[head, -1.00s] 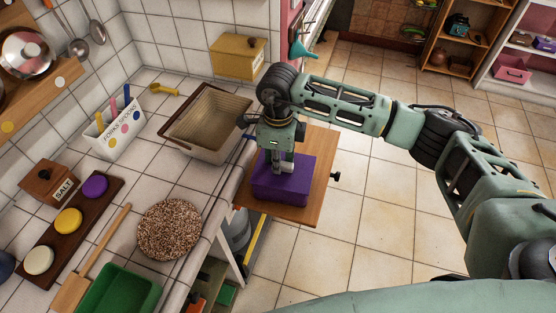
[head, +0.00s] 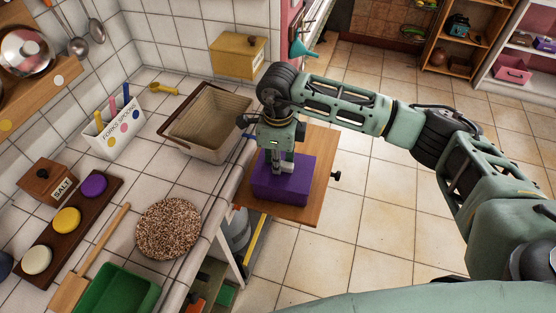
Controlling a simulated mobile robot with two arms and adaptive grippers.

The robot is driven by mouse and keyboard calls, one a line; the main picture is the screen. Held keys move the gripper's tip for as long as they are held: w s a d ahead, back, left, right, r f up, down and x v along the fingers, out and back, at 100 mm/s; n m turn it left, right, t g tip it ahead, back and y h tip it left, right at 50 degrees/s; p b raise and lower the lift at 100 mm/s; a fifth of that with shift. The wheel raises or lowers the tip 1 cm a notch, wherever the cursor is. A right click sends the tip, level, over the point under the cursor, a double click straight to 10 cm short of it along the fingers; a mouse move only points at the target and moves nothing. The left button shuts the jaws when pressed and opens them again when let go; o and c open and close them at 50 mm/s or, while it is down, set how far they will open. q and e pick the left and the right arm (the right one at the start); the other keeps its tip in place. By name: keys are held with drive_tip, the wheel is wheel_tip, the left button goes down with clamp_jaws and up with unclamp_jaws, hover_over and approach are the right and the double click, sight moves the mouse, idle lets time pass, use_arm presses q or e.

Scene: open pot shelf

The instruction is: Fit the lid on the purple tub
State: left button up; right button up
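The purple tub (head: 281,190) is a box standing on a wooden board at the end of the counter. Its top looks flat and purple; I cannot tell lid from tub or see a gap between them. My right gripper (head: 283,171) points straight down over the middle of the top, its fingers at or just above the surface. The wrist and fingers cover part of the top, and whether anything sits between the fingertips is too small to tell. My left gripper is not in view.
The wooden board (head: 312,188) has bare room right of the tub. Left of it on the counter are a tan basket (head: 216,112), a speckled round mat (head: 167,229) and a green tray (head: 121,292). A yellow box (head: 238,57) stands behind.

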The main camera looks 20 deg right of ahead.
drive_tip(key=o, duration=0.5)
drive_tip(key=shift+s+f, duration=0.1)
drive_tip(key=shift+o, duration=0.2)
wheel_tip(320, 180, up, 12)
idle(0.8)
